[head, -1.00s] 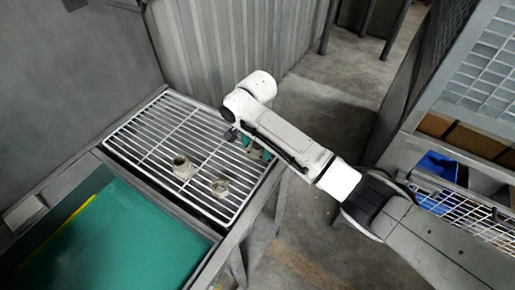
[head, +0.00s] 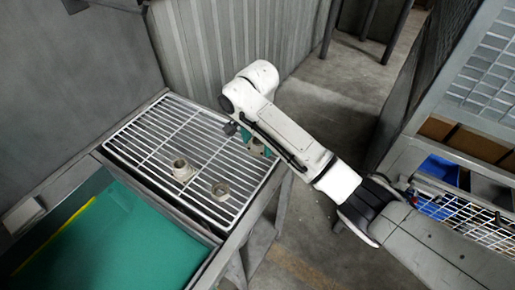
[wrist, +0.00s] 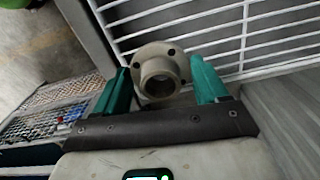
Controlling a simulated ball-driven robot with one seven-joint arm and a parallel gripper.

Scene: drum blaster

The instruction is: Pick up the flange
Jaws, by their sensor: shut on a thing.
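My gripper (wrist: 160,66) has teal fingers on both sides of a beige-grey flange (wrist: 150,53) in the wrist view. The flange has a round plate with bolt holes and a short open neck facing the camera. The gripper is shut on it. In the head view my gripper (head: 256,144) hangs over the right edge of the white wire rack (head: 150,150), and my arm hides most of the held flange.
A green-bottomed tray (head: 115,240) lies at the front left. A corrugated wall (head: 225,45) stands behind the rack. At the right is a shelf frame with a blue bin (head: 438,170) and a wire basket. Open floor (head: 335,100) lies between.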

